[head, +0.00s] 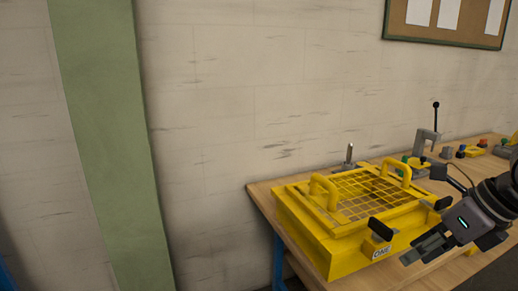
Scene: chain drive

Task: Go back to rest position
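My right gripper (422,250) comes in from the right edge, in front of the table's right part. It is beside the front right corner of a yellow guard box. Its grey fingers are seen from the side and overlap, so I cannot tell whether they are open or shut. I see no object in them. My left gripper is not in view.
The yellow guard box (300,232) with a mesh lid, two handles and black knobs stands on the wooden table (262,192). A grey press with a black-knobbed lever (428,138) and several small coloured parts are behind it. A green pillar (105,140) and the wall stand left and behind.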

